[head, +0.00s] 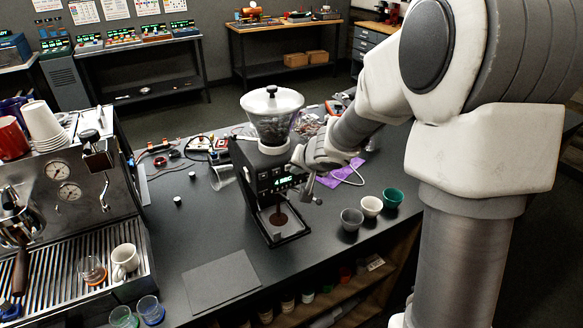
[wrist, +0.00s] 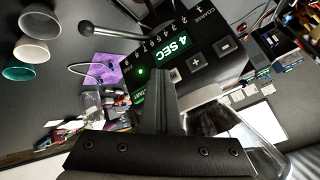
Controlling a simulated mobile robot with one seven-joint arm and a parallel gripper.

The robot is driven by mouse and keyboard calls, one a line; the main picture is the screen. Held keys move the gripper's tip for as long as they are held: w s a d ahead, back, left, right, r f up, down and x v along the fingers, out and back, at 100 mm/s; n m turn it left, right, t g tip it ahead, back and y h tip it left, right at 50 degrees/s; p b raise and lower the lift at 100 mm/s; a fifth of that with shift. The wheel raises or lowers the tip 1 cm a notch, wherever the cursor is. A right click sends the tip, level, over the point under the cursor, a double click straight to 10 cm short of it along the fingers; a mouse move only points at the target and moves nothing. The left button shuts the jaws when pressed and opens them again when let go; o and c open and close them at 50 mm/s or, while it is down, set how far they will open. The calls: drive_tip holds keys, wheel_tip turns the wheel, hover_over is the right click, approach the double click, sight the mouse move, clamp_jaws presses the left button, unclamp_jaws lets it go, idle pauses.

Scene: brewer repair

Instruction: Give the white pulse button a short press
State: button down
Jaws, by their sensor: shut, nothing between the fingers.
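The black grinder (head: 258,170) with a clear hopper (head: 272,112) stands on the dark bench. In the wrist view its front panel (wrist: 205,45) shows a lit green "4 SEC" display (wrist: 172,50), plus and minus keys, a small green light and a partly covered green key. I cannot make out the white pulse button; my fingers may hide it. My gripper (wrist: 166,75) is shut and empty, its fingers pointing at the panel below the display. Whether the tips touch it I cannot tell. In the head view my gripper (head: 298,158) is at the panel's upper right.
Grey, white and green cups (head: 371,206) stand right of the grinder. A lever with a round knob (wrist: 85,28) sticks out from the panel. A purple cloth (head: 338,172) lies behind. An espresso machine (head: 75,200) fills the left. A dark mat (head: 220,280) lies in front.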

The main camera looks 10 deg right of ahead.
drive_tip(key=shift+s, duration=0.15)
idle(0.7)
drive_tip(key=shift+s+d, duration=0.2)
drive_tip(key=shift+s, duration=0.4)
drive_tip(key=shift+s+d, duration=0.25)
drive_tip(key=shift+s, duration=0.55)
drive_tip(key=shift+s+d, duration=0.3)
drive_tip(key=shift+s, duration=0.45)
drive_tip(key=shift+s+d, duration=0.25)
drive_tip(key=shift+s, duration=0.55)
